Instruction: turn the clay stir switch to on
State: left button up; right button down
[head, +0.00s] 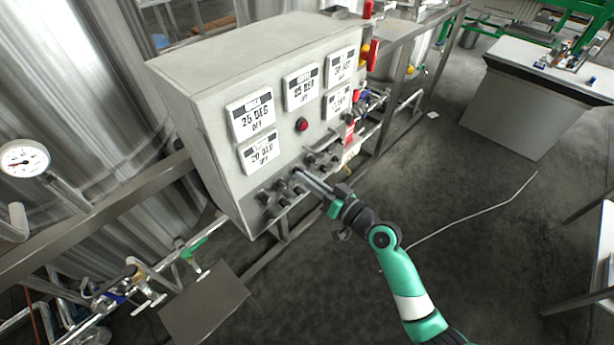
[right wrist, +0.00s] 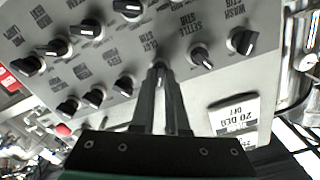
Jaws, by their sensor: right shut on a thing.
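My right gripper (head: 299,174) reaches the lower front of the grey control box (head: 205,66). In the right wrist view its two fingers (right wrist: 158,72) are closed together on a small dark switch knob, which they mostly hide. The label (right wrist: 148,45) beside this knob appears to read "CLAY STIR", though it is blurred. Neighbouring black knobs with white pointer lines are the settle stir switch (right wrist: 202,58) and the wash stir switch (right wrist: 242,41). The held knob's pointer direction cannot be seen. My left gripper is not in view.
Several white displays, one of them reading 25 DEG OFF (head: 251,113), sit above the knobs around a red button (head: 302,125). More knobs crowd close to my fingers. Steel tanks (head: 75,75) and pipes stand left. Open floor and a white table (head: 545,70) are at right.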

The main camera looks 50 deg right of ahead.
jog(key=shift+m, duration=0.3)
jog(key=c, duration=0.9)
grip_release()
jog(key=s, duration=1.1)
jog(key=shift+s+d, duration=0.1)
jog(key=shift+s, duration=0.2)
